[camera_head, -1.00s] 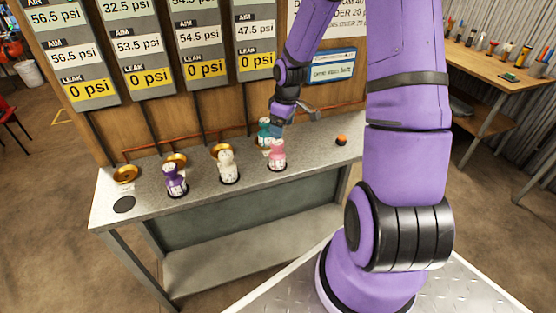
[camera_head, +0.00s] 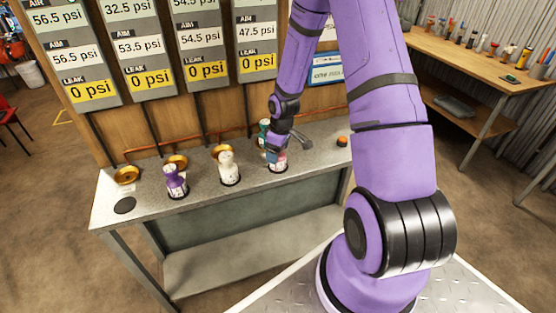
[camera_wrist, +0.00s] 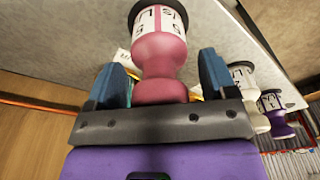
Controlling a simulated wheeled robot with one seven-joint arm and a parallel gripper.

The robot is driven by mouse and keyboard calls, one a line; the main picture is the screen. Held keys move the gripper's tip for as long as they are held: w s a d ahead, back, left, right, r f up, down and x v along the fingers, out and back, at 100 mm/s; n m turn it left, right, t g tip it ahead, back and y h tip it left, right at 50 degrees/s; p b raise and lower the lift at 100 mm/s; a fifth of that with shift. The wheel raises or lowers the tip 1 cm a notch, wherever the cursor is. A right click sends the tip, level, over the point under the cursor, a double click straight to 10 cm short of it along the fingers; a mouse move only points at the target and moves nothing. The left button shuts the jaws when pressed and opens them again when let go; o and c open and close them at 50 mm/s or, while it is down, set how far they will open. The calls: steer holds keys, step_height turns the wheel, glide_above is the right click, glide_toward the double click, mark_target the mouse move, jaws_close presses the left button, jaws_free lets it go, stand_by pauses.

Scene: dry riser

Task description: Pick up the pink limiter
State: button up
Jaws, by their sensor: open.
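The pink limiter (camera_wrist: 160,65) stands between the two blue fingers of my gripper (camera_wrist: 163,85) in the wrist view. It has a white band with dark marks. My gripper is open, with a finger on each side of the limiter; I cannot tell whether either finger touches it. In the head view the pink limiter (camera_head: 278,164) stands on the bench near its front edge, its top mostly hidden by my gripper (camera_head: 275,153).
The grey bench (camera_head: 205,195) also holds a white limiter (camera_head: 228,168), a purple limiter (camera_head: 175,182) and a teal limiter (camera_head: 264,130) behind the pink one. Brass dishes (camera_head: 126,174) line the back. An orange-topped knob (camera_head: 342,141) is at right.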

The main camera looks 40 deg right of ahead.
steer(key=shift+c, duration=0.4)
steer(key=c, duration=1.1)
